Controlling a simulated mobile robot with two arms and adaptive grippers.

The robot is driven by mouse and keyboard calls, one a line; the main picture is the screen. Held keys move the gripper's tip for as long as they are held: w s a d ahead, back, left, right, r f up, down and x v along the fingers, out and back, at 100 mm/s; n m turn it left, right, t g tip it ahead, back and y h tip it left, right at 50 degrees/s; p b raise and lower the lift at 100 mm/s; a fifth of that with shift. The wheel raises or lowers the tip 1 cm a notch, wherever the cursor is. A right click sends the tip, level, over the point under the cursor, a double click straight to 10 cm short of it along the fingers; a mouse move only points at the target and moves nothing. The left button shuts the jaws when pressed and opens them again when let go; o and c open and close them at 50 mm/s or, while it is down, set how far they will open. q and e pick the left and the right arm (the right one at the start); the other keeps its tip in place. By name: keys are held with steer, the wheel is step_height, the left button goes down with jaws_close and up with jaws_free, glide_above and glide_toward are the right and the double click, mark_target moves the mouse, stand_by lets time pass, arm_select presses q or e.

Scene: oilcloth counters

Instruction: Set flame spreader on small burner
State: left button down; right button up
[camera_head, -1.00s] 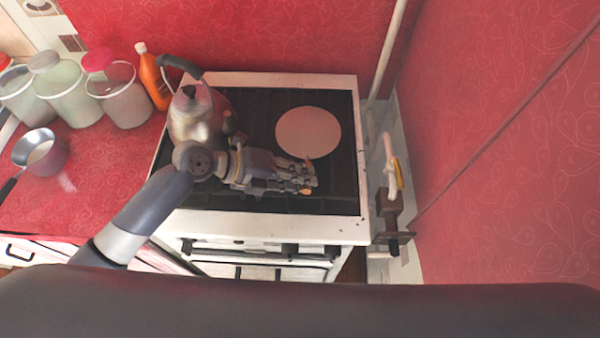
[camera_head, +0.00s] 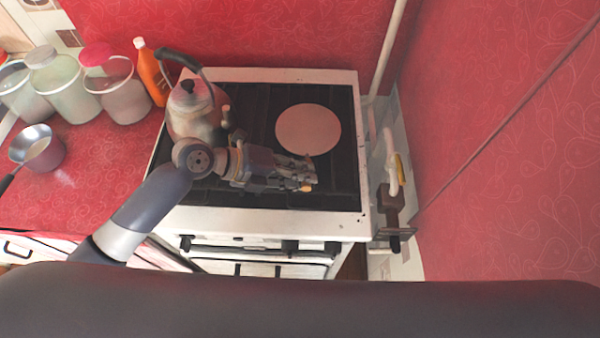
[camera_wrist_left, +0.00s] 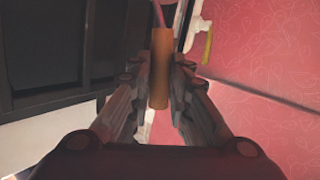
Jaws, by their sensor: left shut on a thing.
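The flame spreader (camera_head: 308,130) is a flat pale pinkish disc over the right rear part of the dark cooktop. Whether it rests on the grate or hangs just above it I cannot tell. My left gripper (camera_head: 302,174) is at the disc's near side, low over the stove, and is shut on the spreader's orange-brown handle (camera_head: 306,188). In the left wrist view the handle (camera_wrist_left: 160,70) stands between my two fingers, with a thin rod leading from its far end. The small burner cannot be made out; the disc and my gripper cover part of the cooktop. My right gripper is not in view.
A metal kettle (camera_head: 192,112) stands at the left rear of the stove, close to my left wrist. An orange bottle (camera_head: 151,75), several jars and a saucepan (camera_head: 38,149) are on the red counter at left. A pipe with a yellow-handled valve (camera_head: 399,168) runs right of the stove.

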arm_select(q)
steer(key=shift+f, duration=0.15)
steer(key=c, duration=1.4)
jaws_free()
steer(key=shift+c, duration=0.2)
steer(key=shift+f, duration=0.1)
steer(key=v, duration=1.2)
steer(key=shift+r, duration=0.25)
